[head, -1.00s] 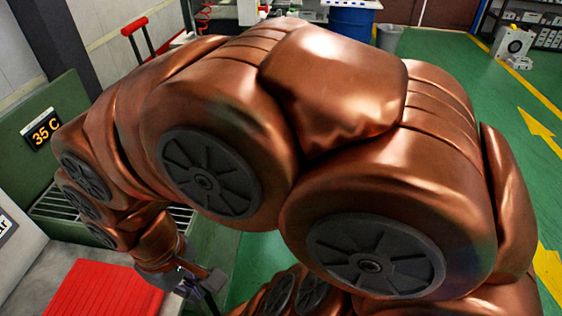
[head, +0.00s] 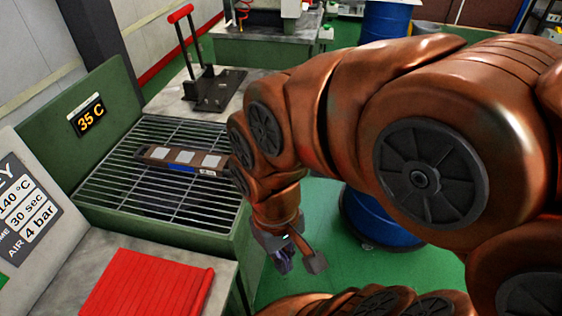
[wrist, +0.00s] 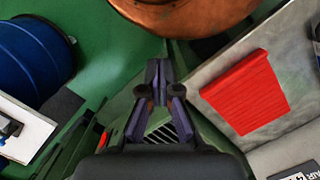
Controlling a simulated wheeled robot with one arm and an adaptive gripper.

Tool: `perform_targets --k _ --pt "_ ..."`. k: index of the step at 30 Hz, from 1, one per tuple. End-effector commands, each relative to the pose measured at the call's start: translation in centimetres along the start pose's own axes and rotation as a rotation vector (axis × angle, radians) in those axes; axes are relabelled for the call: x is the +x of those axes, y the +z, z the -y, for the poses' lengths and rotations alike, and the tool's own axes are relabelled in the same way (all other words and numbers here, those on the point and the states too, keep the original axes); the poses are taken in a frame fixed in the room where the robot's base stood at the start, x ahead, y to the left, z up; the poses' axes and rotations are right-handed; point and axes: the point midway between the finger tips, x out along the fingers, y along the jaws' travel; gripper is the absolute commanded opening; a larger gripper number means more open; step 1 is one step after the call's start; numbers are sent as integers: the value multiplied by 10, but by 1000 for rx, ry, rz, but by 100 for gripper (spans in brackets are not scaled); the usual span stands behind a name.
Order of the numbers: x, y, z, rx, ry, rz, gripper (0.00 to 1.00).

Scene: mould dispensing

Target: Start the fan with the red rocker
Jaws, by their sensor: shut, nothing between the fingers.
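The green cooling station (head: 235,255) with a slatted metal grate (head: 105,185) and a 35 C display (head: 87,117) stands at the left in the head view. A metal bar-shaped part (head: 160,157) lies on the grate. My gripper (head: 290,258) points down to the right of the station's front corner, apart from it. In the wrist view my gripper (wrist: 158,72) is shut and empty. A small red patch (wrist: 103,140) shows low on the left there, partly hidden; I cannot tell whether it is the rocker. The fan itself is not visible.
A red ribbed mat (head: 145,285) lies on the grey bench in front of the station; the wrist view shows it too (wrist: 245,92). A blue drum (head: 375,225) stands behind my arm. A red-handled lever press (head: 205,85) stands behind the grate. Green floor is open below my gripper.

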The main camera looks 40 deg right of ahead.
Motion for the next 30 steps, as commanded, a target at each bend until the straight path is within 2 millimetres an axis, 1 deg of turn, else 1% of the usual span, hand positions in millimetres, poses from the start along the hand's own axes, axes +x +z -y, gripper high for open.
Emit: perform_targets --k 4,7,11,12,17,18,20,25,29,30 --pt "2 -8 1 36 -14 1 0" --pt "2 -24 3 113 -44 -3 0" --pt "3 -55 4 267 -107 -3 0" --pt "3 -66 4 321 -129 -5 0" --pt "3 -111 -4 542 -219 -1 0" --pt "3 -122 -8 598 -242 1 0" --pt "4 -138 -14 683 -277 7 0" --pt "8 -185 -41 930 -383 24 0" --pt "14 -220 -72 1135 -470 44 0" --pt "18 -231 -83 1203 -499 54 0"
